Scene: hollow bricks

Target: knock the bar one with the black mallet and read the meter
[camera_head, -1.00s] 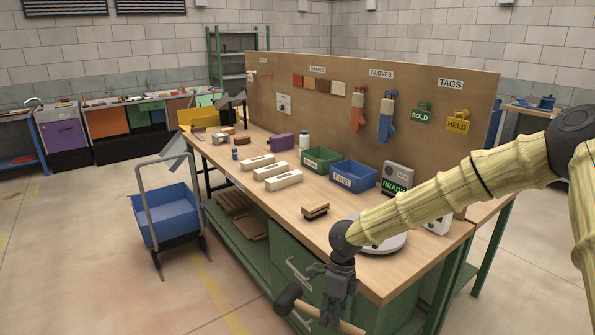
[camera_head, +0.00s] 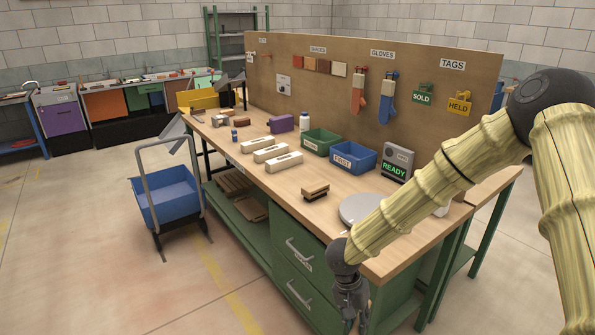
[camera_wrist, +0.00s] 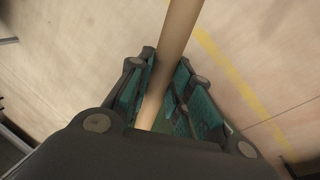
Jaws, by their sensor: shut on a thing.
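My gripper (camera_head: 352,318) is low at the bottom edge of the head view, in front of the green drawers. In the wrist view it is shut on the mallet's pale wooden handle (camera_wrist: 172,62), which runs between the fingers. The black mallet head is out of both views now. Three cream bars (camera_head: 284,162) lie side by side on the bench; I cannot tell which is bar one. The meter (camera_head: 398,160), a grey box with a green "READY" display, stands on the bench toward the right.
The wooden bench (camera_head: 240,172) also holds a green bin (camera_head: 321,141), a blue bin (camera_head: 354,158), a brown block (camera_head: 315,192) and a pale round plate (camera_head: 359,209) beside my arm. A blue cart (camera_head: 170,205) stands left. Floor in front is clear.

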